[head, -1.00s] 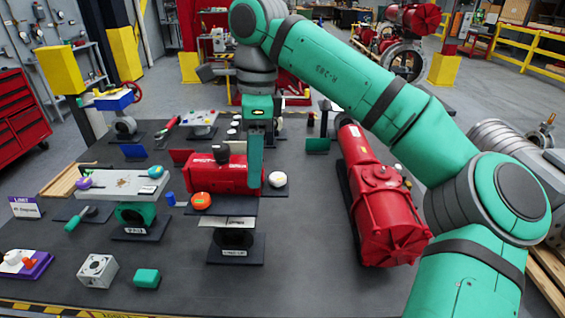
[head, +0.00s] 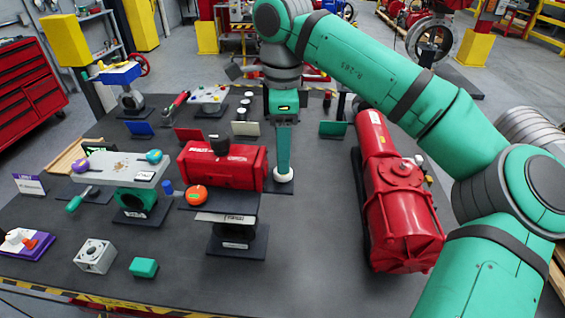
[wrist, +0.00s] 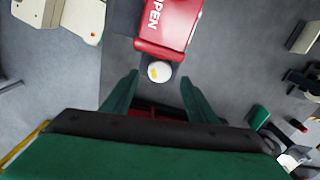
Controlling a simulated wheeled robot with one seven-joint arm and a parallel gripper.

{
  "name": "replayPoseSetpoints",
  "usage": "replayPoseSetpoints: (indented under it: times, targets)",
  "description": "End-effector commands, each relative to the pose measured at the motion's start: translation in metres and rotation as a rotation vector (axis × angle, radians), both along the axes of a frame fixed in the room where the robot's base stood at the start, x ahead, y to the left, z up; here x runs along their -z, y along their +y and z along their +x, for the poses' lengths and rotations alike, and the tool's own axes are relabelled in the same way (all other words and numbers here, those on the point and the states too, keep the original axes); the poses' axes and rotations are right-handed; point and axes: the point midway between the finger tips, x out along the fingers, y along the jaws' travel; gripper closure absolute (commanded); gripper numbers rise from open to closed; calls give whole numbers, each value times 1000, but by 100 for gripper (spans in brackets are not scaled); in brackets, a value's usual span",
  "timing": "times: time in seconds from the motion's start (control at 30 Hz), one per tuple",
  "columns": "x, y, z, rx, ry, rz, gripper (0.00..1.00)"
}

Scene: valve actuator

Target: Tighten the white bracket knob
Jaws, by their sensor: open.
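The white knob (head: 284,175) sits at the right end of the red actuator (head: 222,166) on its dark bracket (head: 238,242). In the wrist view the knob (wrist: 160,72) is a white disc with a yellow mark, beside the actuator marked OPEN. My gripper (head: 283,160) points down above the knob, and a green finger covers part of it in the head view. In the wrist view my gripper (wrist: 160,88) is open, its two green fingers spread to either side of the knob with clear gaps. Contact with the knob does not show.
An orange knob (head: 196,195) is on the bracket's front left. A grey bracket (head: 121,169) with purple and blue knobs stands left. A large red cylinder (head: 394,200) lies to the right.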

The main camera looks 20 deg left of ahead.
Motion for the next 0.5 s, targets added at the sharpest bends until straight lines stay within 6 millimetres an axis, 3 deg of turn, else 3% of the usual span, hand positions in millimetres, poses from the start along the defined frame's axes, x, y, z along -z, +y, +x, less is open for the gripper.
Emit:
replayPoseSetpoints:
  times: [0.2,0.5]
  targets:
    - [31,0,0,1,1,0,47]
    - [44,1,-1,-2,0,0,47]
